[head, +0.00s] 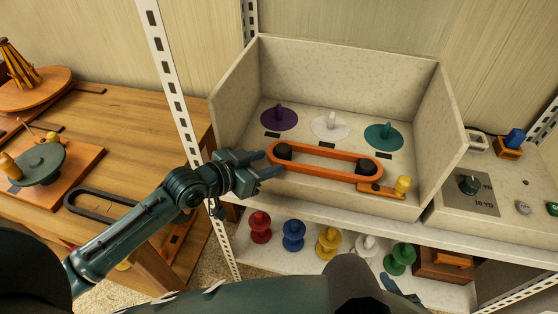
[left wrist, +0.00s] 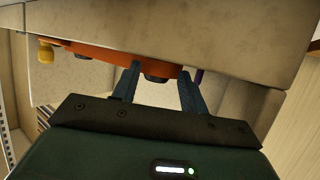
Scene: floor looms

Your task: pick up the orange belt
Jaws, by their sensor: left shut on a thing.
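The orange belt (head: 325,149) is a long loop lying around two black pulleys, left (head: 283,152) and right (head: 367,168), at the front of a speckled open box. My left gripper (head: 272,163) is at the belt's left end, its fingers on either side of it and shut on it. In the left wrist view the orange belt (left wrist: 105,52) runs from the left to between the fingers of my left gripper (left wrist: 160,68), with a dark pulley showing there. The belt still looks level around the pulleys. My right gripper is not seen.
Purple (head: 279,117), white (head: 330,125) and teal (head: 383,135) discs stand behind the belt. An orange lever with a yellow knob (head: 403,185) is at its right end. Coloured spools, including a red one (head: 260,227), stand on the shelf below. A perforated post (head: 180,90) rises left of the box.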

